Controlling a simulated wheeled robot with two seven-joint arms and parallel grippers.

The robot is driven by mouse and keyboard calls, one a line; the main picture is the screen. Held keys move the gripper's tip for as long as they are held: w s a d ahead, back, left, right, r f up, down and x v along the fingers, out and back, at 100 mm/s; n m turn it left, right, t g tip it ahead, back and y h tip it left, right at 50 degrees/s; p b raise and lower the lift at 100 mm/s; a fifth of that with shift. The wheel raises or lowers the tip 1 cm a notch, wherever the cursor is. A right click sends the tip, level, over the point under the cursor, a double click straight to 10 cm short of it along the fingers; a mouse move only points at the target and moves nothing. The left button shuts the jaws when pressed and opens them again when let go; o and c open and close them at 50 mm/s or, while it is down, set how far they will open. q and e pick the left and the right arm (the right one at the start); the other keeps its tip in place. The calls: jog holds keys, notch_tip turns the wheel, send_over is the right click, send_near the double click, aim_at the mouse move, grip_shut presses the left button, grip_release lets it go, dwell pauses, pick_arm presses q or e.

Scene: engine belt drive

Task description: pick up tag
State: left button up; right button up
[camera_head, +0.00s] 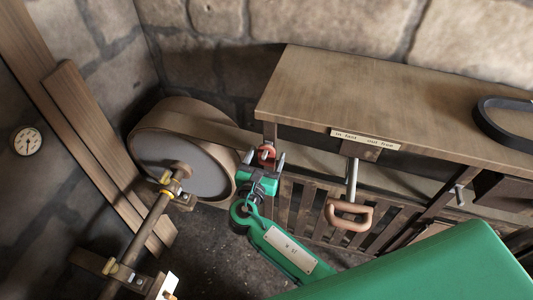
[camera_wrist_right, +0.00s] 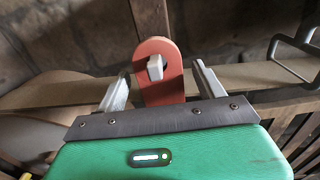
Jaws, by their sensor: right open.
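The tag (camera_wrist_right: 152,92) is a flat red piece with a rounded top and a hole. In the right wrist view it hangs on a pale square peg (camera_wrist_right: 155,67) that passes through the hole. In the head view the tag (camera_head: 266,150) shows small at the left front corner of the wooden bench. My right gripper (camera_head: 266,156) is open, with one finger on each side of the tag. My left gripper is not in view.
The wooden bench (camera_head: 385,100) carries a black belt loop (camera_head: 500,125) at right. A lever with a brown handle (camera_head: 348,214) hangs at its front, below a lettered plate (camera_head: 365,139). A large wheel (camera_head: 185,160) with a shaft stands at left. Slatted wood lies behind the gripper.

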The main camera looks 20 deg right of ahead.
jog(key=x, duration=0.2)
jog(key=shift+w+d, duration=0.2)
jog(key=c, duration=1.1)
jog(key=shift+o, duration=0.2)
